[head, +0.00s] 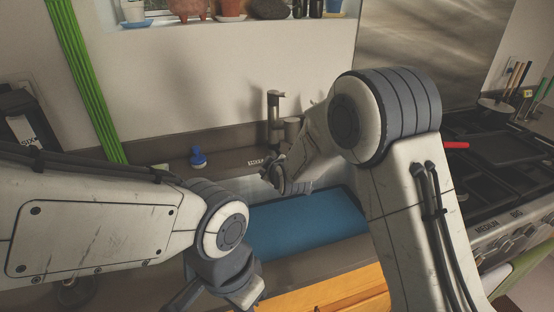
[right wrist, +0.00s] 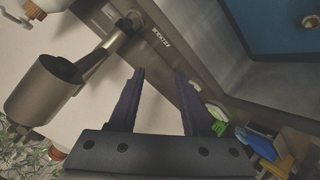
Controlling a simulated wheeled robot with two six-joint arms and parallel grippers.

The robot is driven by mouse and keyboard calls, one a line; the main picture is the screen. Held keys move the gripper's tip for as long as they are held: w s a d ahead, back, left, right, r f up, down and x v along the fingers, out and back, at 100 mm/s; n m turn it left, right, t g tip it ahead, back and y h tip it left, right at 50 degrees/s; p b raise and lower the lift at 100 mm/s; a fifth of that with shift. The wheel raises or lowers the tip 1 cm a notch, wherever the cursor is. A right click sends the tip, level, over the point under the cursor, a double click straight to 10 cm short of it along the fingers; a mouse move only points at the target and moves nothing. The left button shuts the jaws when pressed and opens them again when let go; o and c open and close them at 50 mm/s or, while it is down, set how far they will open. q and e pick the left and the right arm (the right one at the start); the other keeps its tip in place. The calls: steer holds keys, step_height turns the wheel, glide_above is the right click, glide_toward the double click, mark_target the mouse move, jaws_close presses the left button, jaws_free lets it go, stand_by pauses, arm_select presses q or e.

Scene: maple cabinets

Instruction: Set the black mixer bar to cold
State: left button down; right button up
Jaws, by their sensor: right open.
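The dark metal tap (head: 274,112) stands behind the sink in the head view, beside a short cylinder (head: 292,128). In the right wrist view, a thick dark cylinder (right wrist: 42,92) and a slimmer bar (right wrist: 97,57) belong to the tap fitting; I cannot tell which part is the mixer bar or its setting. A small white label (head: 256,162) lies on the counter by the tap; its words are too small to read. My right gripper (right wrist: 160,82) is open and empty, to the right of the tap in its wrist view. My left gripper (head: 215,297) is low in the head view, its fingers partly cut off.
A blue-topped item (head: 198,158) stands left of the tap. A stove with a dark pan (head: 505,147) is at the right. A windowsill holds pots (head: 188,8). Coloured items (right wrist: 262,145) show low right in the wrist view.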

mark_target(278, 150)
arm_select(q)
steer(key=shift+d+f+p, duration=0.1)
steer(key=shift+p, duration=0.3)
arm_select(e)
steer(key=shift+w+d+f+n+t+h, duration=0.2)
steer(key=shift+w+d+f+t, duration=0.65)
steer(key=shift+w, duration=2.05)
steer(key=shift+w+d+f+n+t+h, duration=0.3)
steer(key=shift+w+f, duration=1)
steer(key=shift+w, duration=1.6)
steer(key=shift+w+d+f+n+t+h, duration=0.1)
steer(key=shift+w+d+f+t, duration=0.75)
steer(key=shift+w, duration=2.05)
steer(key=shift+a+f, duration=0.25)
steer(key=shift+a, duration=0.2)
steer(key=shift+c, duration=0.2)
jaws_close()
